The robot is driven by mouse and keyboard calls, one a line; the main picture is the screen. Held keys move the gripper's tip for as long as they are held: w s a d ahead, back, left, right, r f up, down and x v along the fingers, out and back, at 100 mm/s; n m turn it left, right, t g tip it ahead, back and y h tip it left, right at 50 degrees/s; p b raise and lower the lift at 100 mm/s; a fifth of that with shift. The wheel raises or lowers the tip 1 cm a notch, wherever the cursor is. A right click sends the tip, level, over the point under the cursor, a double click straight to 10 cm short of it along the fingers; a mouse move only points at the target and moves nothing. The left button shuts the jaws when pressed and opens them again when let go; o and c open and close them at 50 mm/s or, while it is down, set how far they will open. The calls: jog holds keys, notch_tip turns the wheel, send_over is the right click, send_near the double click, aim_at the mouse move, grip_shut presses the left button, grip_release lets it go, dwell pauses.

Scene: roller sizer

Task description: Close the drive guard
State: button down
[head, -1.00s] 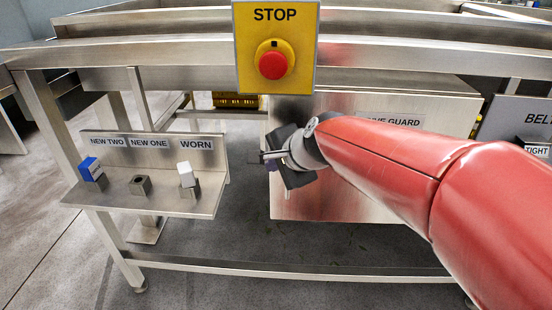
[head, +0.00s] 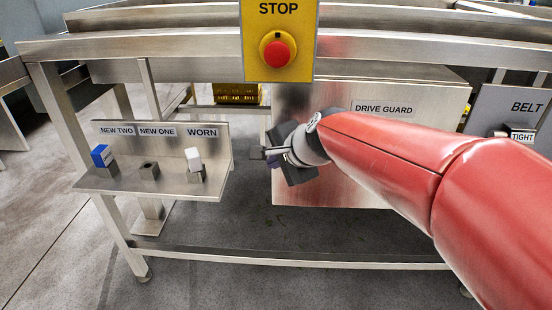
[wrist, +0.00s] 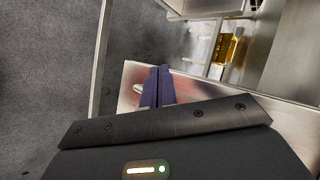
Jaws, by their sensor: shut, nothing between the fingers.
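The drive guard (head: 340,180) is a broad bare-metal panel under the conveyor frame in the head view, labelled DRIVE GUARD (head: 384,109). My arm covers its middle, and I cannot tell how far it stands open. My gripper (head: 262,153) is at the guard's left edge in the head view, its fingers pointing left. In the wrist view my gripper (wrist: 158,82) shows purple fingers together and empty, in front of a metal panel with a red reflection. I cannot tell whether the fingers touch the guard.
A yellow STOP box (head: 250,60) with a red button hangs above the guard. At left a metal shelf (head: 125,185) holds a blue block (head: 101,156) and a white block (head: 193,158). A BELT panel (head: 500,105) is at right. A low crossbar (head: 290,260) runs in front.

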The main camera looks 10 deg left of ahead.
jog(key=s+r, duration=0.6)
jog(key=s, duration=0.1)
jog(key=s+d+f+n+h, duration=0.2)
jog(key=s+d+f+n, duration=0.1)
jog(key=d, duration=0.4)
jog(key=s+d+f+n+g+h, duration=0.1)
jog(key=s+d+f+n+h, duration=0.1)
jog(key=d, duration=0.6)
jog(key=s+d+f+n+h, duration=0.2)
jog(key=s+d+f+n, duration=0.2)
jog(key=s+d+f, duration=0.2)
jog(key=shift+s+d+n, duration=0.4)
jog(key=shift+s+d, duration=0.5)
jog(key=shift+d, duration=0.05)
